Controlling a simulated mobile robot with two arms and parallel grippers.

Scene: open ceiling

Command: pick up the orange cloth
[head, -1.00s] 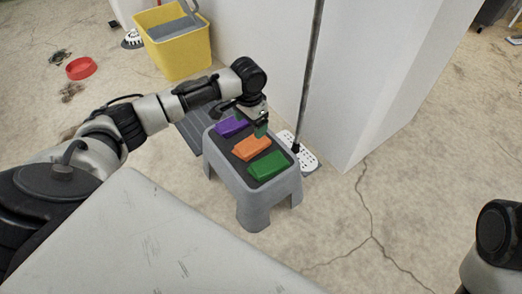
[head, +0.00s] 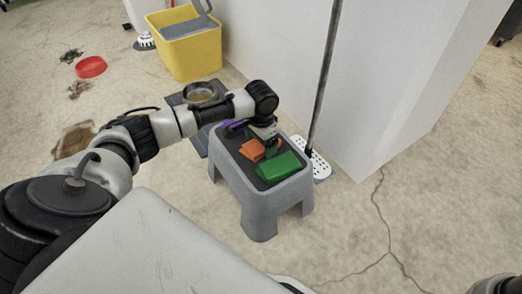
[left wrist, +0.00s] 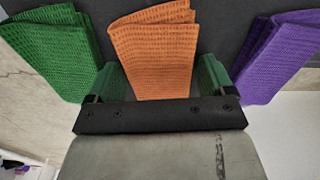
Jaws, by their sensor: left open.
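The folded orange cloth (head: 252,150) lies on the dark top of a grey step stool (head: 262,208), between a green cloth (head: 280,168) and a purple cloth (head: 229,125). My left gripper (head: 270,146) is over the stool at the orange cloth and partly covers it. In the left wrist view the orange cloth (left wrist: 153,50) lies between the two green-padded fingers of my open left gripper (left wrist: 153,82). I cannot tell whether the fingers touch it. The green cloth (left wrist: 48,50) and purple cloth (left wrist: 276,55) lie on either side, outside the fingers.
A mop (head: 326,85) with a white perforated head stands right of the stool against a white wall (head: 375,80). A yellow bucket (head: 190,50), a metal bowl (head: 200,93) and a red bowl (head: 91,67) stand behind. Floor right of the stool is clear.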

